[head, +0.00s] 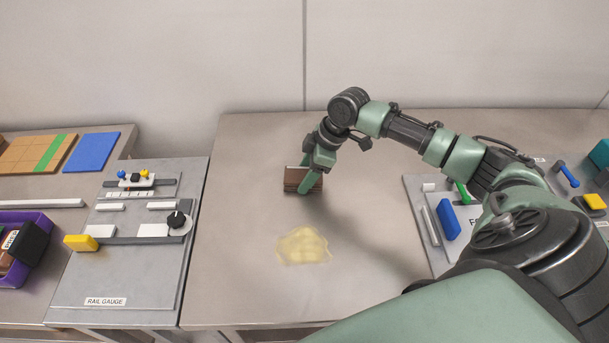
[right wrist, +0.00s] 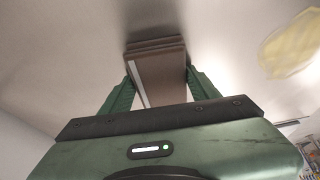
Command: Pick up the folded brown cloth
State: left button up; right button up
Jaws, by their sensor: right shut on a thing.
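The folded brown cloth (head: 292,179) is a small layered brown stack at the back middle of the table in the head view. My right gripper (head: 305,186) reaches it from above and is shut on it. In the right wrist view the cloth (right wrist: 157,72) sits between the two green fingers of the right gripper (right wrist: 158,88), with its layered edge showing beyond them. A pale strip runs along its left side. I cannot tell whether the cloth touches the table. My left gripper is not in view.
A pale yellow patch (head: 303,246) lies on the table in front of the cloth. A rail gauge board (head: 130,271) is at left, with a purple bin (head: 12,274) beyond it. A fixture board with a blue block (head: 448,219) is at right. The table (head: 235,215) around the cloth is clear.

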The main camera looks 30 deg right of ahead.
jog(key=shift+b, duration=0.35)
notch_tip(320, 180, up, 21)
jog(key=shift+f, duration=0.2)
